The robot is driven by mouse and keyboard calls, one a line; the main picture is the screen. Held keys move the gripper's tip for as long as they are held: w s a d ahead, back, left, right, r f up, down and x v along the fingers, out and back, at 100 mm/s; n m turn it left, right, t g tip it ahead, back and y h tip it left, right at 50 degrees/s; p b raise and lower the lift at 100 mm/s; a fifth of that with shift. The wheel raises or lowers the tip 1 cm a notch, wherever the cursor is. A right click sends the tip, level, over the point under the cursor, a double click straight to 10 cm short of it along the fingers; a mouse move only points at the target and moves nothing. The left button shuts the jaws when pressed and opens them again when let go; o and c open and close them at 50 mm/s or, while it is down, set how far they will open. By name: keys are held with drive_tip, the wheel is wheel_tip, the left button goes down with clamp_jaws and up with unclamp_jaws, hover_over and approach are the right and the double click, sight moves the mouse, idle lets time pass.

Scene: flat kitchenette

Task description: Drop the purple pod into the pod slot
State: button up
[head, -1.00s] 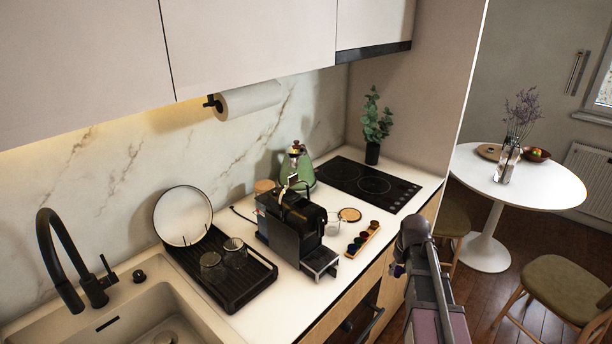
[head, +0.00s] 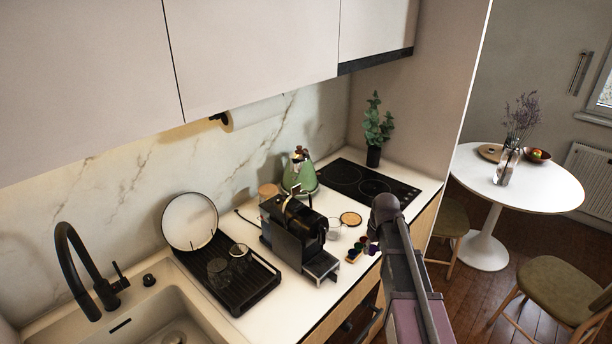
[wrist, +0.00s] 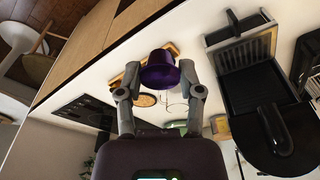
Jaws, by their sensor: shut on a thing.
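In the wrist view, my gripper (wrist: 160,78) is shut on the purple pod (wrist: 160,70), which sits between its two fingertips. In the head view, my gripper (head: 373,238) is above the counter's front edge, right of the black coffee machine (head: 285,246), and the pod is only a small purple spot. The coffee machine stands apart from my gripper, at the right in the wrist view (wrist: 262,95). A lever stands up on its top. I cannot make out the pod slot clearly.
A wooden pod holder (head: 352,260) with dark pods is partly hidden by my gripper. A glass cup (head: 334,232) and a round wooden lid (head: 350,219) stand right of the machine. A green kettle (head: 300,177) stands behind it, a black drying rack (head: 238,288) to its left.

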drive_tip(key=w+a+r+n+p, duration=0.1)
drive_tip(key=w+a+r+p, duration=0.2)
drive_tip(key=a+r+p, duration=0.5)
drive_tip(key=w+a+r+n+p, duration=0.2)
drive_tip(key=w+a+r+p, duration=0.2)
drive_tip(key=a+r+p, duration=0.4)
drive_tip(key=a+r, duration=0.1)
drive_tip(key=a, duration=0.4)
drive_tip(key=shift+a+r+n, duration=0.25)
drive_tip(key=shift+n, duration=0.05)
drive_tip(key=shift+f+y, duration=0.15)
drive_tip(key=shift+y, duration=0.15)
drive_tip(key=shift+f+b, duration=3.05)
drive_tip(key=shift+b, duration=0.05)
drive_tip(key=o, duration=0.8)
drive_tip(key=shift+o, duration=0.2)
